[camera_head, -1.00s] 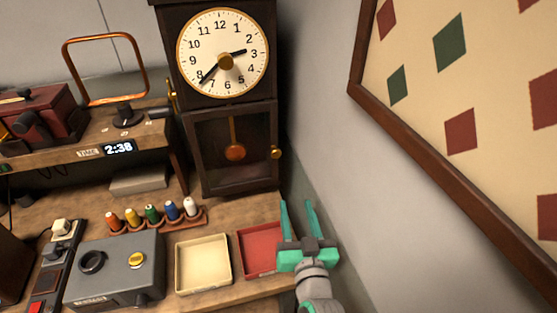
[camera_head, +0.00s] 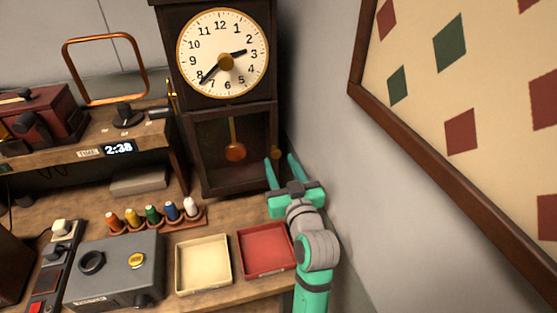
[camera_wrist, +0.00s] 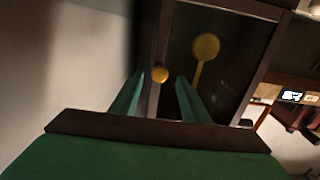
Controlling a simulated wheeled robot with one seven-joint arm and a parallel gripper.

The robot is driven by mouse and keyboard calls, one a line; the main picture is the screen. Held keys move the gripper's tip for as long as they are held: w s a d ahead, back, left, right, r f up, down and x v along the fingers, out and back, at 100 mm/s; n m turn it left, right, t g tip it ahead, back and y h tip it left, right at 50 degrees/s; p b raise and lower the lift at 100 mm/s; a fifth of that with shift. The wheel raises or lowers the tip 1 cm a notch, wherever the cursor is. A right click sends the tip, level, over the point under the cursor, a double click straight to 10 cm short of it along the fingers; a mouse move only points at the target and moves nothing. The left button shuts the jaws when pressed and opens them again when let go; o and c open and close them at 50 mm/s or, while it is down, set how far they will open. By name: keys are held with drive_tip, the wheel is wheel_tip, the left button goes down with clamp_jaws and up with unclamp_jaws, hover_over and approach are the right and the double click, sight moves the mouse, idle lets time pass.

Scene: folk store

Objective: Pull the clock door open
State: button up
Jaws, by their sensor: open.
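The dark wooden clock (camera_head: 187,100) stands at the back of the bench, its round white face above a lower door (camera_head: 207,152). The door looks shut, with a pendulum (camera_head: 235,152) behind it. A small brass knob (camera_head: 276,153) sits on the door's right edge. My green gripper (camera_head: 281,160) is open and empty just in front of the knob. In the wrist view, the knob (camera_wrist: 160,75) appears between the two spread fingers (camera_wrist: 158,95), a little beyond their tips, with the pendulum (camera_wrist: 206,46) to its right. Contact with the knob is not visible.
A grey wall (camera_head: 325,120) stands close on the right. A red tray (camera_head: 266,248) and a cream tray (camera_head: 203,262) lie on the bench in front. Several thread spools (camera_head: 152,214) stand in a rack left of the clock's base.

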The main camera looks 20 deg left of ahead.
drive_tip(key=shift+x, duration=1.2)
clamp_jaws()
